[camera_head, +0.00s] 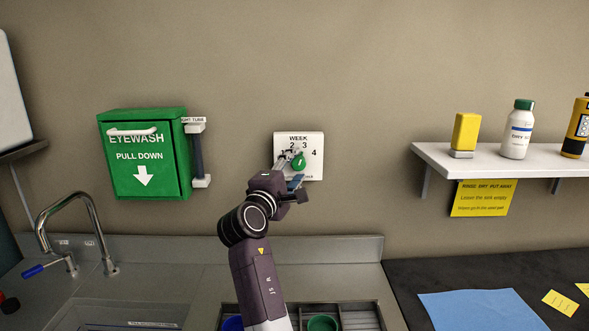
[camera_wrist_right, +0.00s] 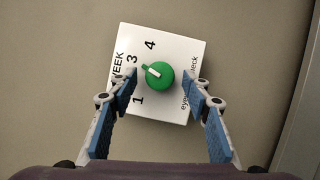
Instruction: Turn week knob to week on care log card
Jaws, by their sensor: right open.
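The week knob (camera_wrist_right: 159,76) is a round green dial with a white pointer, on a white wall plate (camera_wrist_right: 182,47) marked WEEK with numbers around it. In the wrist view its pointer aims toward the 3. The knob (camera_head: 299,162) also shows in the head view, partly behind my right gripper (camera_head: 291,168). My right gripper (camera_wrist_right: 163,86) is open, with one blue-padded finger on each side of the knob and gaps between. Its left finger hides the 2 in the wrist view. I cannot make out a care log card for certain. My left gripper is out of view.
A green eyewash box (camera_head: 146,153) with a tube holder hangs left of the plate. A sink tap (camera_head: 85,232) stands below it. A white shelf (camera_head: 480,162) with bottles is at right. A blue sheet (camera_head: 480,310) and yellow notes (camera_head: 560,302) lie on the dark counter.

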